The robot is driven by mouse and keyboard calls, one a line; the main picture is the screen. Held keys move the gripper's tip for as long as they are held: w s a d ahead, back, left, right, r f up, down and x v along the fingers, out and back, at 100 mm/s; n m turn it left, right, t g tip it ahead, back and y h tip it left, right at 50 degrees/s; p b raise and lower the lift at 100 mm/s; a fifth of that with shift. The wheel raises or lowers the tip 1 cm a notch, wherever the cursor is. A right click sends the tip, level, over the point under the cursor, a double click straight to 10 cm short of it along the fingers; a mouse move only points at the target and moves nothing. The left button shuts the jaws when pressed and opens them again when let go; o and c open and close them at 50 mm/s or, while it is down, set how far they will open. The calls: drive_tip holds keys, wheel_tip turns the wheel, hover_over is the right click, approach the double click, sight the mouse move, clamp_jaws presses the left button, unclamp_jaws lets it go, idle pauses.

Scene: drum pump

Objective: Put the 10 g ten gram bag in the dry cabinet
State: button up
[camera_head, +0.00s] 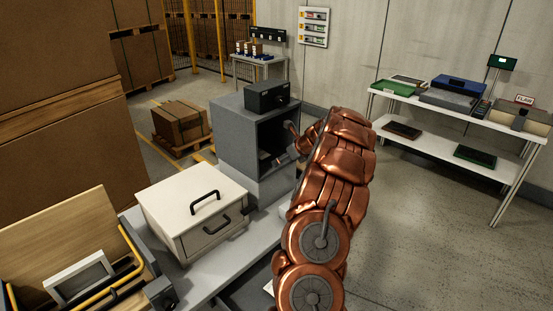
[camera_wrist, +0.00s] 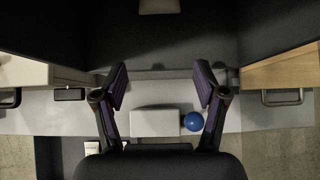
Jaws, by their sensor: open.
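A grey open-fronted cabinet (camera_head: 231,147) stands on the bench in the head view, with a black box (camera_head: 268,96) on top. It may be the dry cabinet; I see no readable label. My copper arm reaches to its open front, and the gripper is not clearly visible there in the head view. In the wrist view my gripper (camera_wrist: 161,82) is open, with its two dark fingers apart and nothing held between them. A pale grey block (camera_wrist: 156,123) and a blue ball (camera_wrist: 193,121) show beyond the fingers. I cannot identify the 10 g bag in either view.
A white drawer unit (camera_head: 193,205) with black handles stands left of the grey cabinet. A wooden panel and yellow rail (camera_head: 125,280) are at front left. A white shelf table (camera_head: 455,148) with trays stands at right. The floor between is clear.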

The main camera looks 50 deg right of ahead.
drive_tip(key=shift+s, duration=0.95)
